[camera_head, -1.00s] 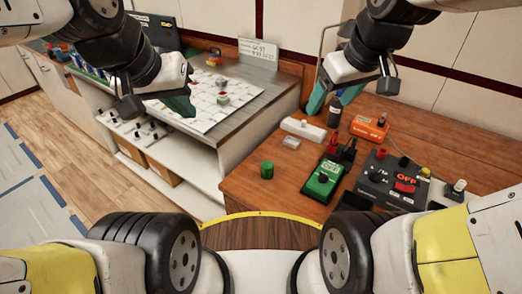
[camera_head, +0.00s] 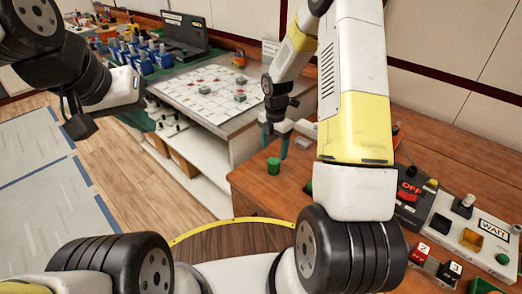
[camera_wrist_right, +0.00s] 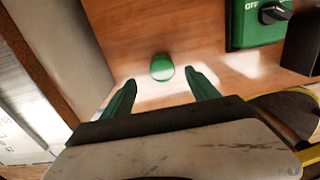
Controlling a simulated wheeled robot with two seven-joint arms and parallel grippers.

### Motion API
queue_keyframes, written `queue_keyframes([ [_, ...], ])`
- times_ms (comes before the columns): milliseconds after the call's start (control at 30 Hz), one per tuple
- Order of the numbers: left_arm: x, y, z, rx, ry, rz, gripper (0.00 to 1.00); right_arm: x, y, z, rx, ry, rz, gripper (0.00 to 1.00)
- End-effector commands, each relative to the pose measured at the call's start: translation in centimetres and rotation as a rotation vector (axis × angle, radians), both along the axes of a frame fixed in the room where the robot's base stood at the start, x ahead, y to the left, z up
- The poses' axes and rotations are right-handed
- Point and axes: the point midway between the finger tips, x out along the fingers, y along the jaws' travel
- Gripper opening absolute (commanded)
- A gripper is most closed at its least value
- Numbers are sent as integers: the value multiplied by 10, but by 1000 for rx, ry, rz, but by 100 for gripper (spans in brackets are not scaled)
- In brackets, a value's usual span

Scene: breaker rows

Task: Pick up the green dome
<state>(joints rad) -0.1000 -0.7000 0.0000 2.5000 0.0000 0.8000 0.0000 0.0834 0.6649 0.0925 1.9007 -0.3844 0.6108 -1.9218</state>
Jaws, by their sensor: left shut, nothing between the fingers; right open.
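The green dome (camera_head: 273,165) is a small, round-topped green piece standing on the wooden bench top near its left edge. In the right wrist view, the green dome (camera_wrist_right: 162,67) lies ahead of the gap between my right fingers. My right gripper (camera_head: 277,142) is open and empty, with its green fingers pointing down close to the dome. In its wrist view, the two fingers of the gripper (camera_wrist_right: 160,78) are spread wide, apart from the dome. My left gripper (camera_head: 143,120) is shut and empty at the left, far from the dome.
A green box with a black knob (camera_wrist_right: 262,20) lies right of the dome. A white gridded board (camera_head: 205,90) lies on the counter behind.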

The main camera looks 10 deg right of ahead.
Motion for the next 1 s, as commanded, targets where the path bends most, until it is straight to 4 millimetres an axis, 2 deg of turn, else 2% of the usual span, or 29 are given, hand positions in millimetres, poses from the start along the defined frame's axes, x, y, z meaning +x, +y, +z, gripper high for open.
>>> queue_keyframes([
  [533, 0, 0, 0, 0, 0, 0, 0, -4, 0, -69, 0, 3, 3, 69],
  [667, 0, 0, 0, 0, 0, 0, 0, -4, -1, -77, -1, 1, 3, 69],
  [867, 0, 0, 0, 0, 0, 0, 0, -3, -1, -77, 0, 0, 3, 69],
  [1000, 0, 0, 0, 0, 0, 0, 0, -3, -1, -77, 0, 0, 3, 42],
])
